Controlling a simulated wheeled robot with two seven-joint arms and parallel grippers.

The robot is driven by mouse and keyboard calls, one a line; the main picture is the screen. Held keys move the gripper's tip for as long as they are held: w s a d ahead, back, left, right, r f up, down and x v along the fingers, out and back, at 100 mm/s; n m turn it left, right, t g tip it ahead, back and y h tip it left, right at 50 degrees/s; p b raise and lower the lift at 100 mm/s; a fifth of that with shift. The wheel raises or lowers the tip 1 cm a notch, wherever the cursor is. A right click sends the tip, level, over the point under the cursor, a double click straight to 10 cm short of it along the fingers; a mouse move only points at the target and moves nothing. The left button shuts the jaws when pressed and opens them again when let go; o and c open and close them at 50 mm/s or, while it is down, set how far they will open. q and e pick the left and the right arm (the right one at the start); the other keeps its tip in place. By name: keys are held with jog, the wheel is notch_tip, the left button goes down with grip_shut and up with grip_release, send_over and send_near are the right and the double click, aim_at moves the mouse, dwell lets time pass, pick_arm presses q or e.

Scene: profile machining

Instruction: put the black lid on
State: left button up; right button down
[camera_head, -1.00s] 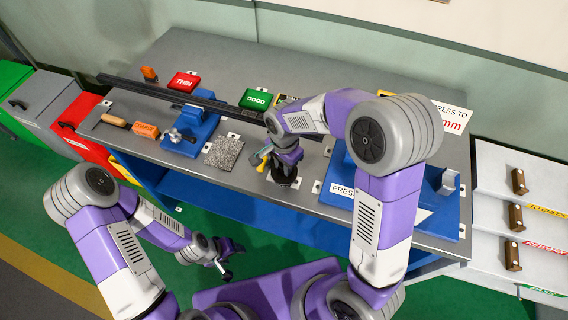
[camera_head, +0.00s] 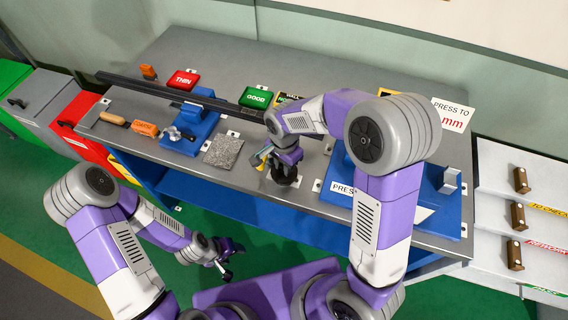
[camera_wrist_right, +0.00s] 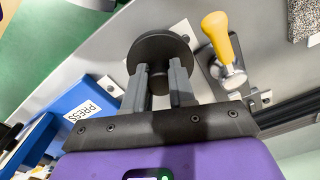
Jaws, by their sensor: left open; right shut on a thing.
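The black lid (camera_wrist_right: 158,48) is a round dark disc with a small knob, seen from above in the right wrist view. My right gripper (camera_wrist_right: 160,84) has its two fingers on either side of the knob and is shut on it. In the head view the dark lid (camera_head: 285,179) shows below my right gripper (camera_head: 287,163), near the front edge of the bench. What lies under the lid is hidden, and I cannot tell whether it rests on anything. My left gripper (camera_head: 225,274) is open and empty, low in front of the bench.
A yellow-handled tool (camera_wrist_right: 221,38) stands close beside the lid. A grey rough pad (camera_head: 223,151) and a blue clamp fixture (camera_head: 190,133) lie to the left. A blue press fixture (camera_head: 436,205) is to the right. A long dark profile (camera_head: 180,93) lies behind.

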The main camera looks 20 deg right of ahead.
jog(key=shift+f+b, duration=0.3)
jog(key=shift+f, duration=0.15)
jog(key=c, duration=0.9)
grip_release()
jog(key=shift+o, duration=0.2)
notch_tip(320, 180, up, 8)
jog(key=shift+f+p, duration=0.15)
jog(key=shift+p, duration=0.45)
